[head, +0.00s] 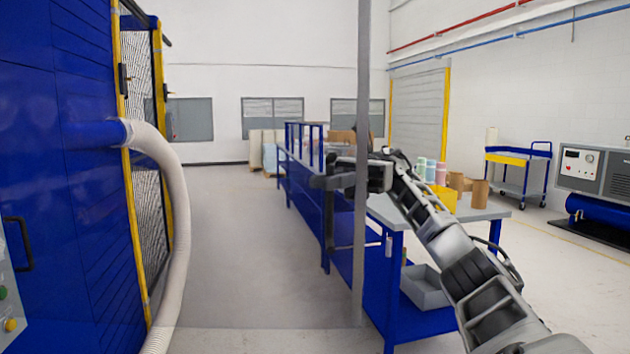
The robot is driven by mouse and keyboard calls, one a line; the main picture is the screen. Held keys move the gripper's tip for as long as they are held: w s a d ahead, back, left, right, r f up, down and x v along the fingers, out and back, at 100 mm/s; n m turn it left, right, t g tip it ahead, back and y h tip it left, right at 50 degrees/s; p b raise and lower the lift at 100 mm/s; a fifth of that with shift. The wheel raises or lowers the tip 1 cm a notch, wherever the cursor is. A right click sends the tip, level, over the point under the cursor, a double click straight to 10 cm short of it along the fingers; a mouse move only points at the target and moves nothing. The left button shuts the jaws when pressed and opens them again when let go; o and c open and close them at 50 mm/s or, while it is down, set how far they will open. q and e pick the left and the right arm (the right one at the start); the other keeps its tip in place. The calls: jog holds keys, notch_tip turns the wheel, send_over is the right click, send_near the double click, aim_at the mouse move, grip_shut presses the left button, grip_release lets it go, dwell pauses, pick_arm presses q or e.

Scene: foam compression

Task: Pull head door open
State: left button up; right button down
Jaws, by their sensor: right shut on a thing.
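The head door (361,285) appears as a see-through, slightly tinted panel with a grey upright edge, standing in front of me in the middle of the head view. A dark upright handle (329,228) is on it, just left of that edge. My right gripper (332,181) is shut on the upper part of the handle, with its arm coming in from the lower right. The fingers partly hide the handle's top. My left gripper is not in view.
A blue machine cabinet (75,190) with yellow-framed mesh and a pale hose (178,220) stands close on the left. A blue workbench (425,322) with jars and a grey bin is behind my right arm. A blue cart (520,170) and a compressor (598,185) stand farther right.

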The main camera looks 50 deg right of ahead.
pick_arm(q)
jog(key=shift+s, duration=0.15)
pick_arm(e)
jog(key=c, duration=1.5)
grip_release()
